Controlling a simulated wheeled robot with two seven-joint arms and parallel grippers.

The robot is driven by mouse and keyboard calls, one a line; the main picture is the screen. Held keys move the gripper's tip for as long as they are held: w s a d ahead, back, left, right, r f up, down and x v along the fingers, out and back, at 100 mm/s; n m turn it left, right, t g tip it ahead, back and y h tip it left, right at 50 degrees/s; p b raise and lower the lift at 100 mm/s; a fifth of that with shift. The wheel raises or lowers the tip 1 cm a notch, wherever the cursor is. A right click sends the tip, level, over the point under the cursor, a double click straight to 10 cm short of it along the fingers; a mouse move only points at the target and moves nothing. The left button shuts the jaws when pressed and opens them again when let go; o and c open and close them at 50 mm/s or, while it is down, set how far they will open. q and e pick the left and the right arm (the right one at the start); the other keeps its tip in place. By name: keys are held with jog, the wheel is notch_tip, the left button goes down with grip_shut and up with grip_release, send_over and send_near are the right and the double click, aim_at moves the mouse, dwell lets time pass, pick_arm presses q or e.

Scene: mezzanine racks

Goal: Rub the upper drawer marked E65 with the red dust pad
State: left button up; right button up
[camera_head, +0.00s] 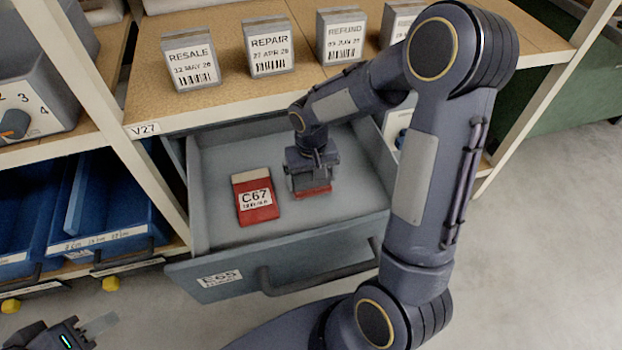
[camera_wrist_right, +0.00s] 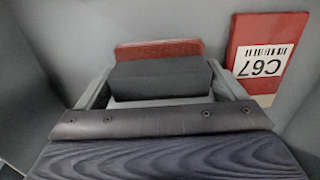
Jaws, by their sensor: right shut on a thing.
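The upper drawer marked E65 (camera_head: 222,284) is pulled open, and its grey floor shows in the head view. My right gripper (camera_head: 311,185) is inside the drawer, pointing down, shut on the red dust pad (camera_head: 313,192). The pad is at the drawer floor; I cannot tell if it touches. In the right wrist view the pad's red edge (camera_wrist_right: 158,50) shows beyond the dark block between the fingers of my right gripper (camera_wrist_right: 160,85).
A red and cream box marked C67 (camera_head: 256,205) lies in the drawer left of my right gripper. Boxes marked RESALE (camera_head: 190,60), REPAIR (camera_head: 268,48) and REFUND (camera_head: 341,38) stand on the shelf above. Blue bins (camera_head: 105,205) sit at the left. Floor is clear at right.

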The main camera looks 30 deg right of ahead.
aim_at(311, 176)
jog(key=shift+r+p, duration=1.8)
jog(key=shift+r, duration=0.65)
jog(key=shift+s+f, duration=0.1)
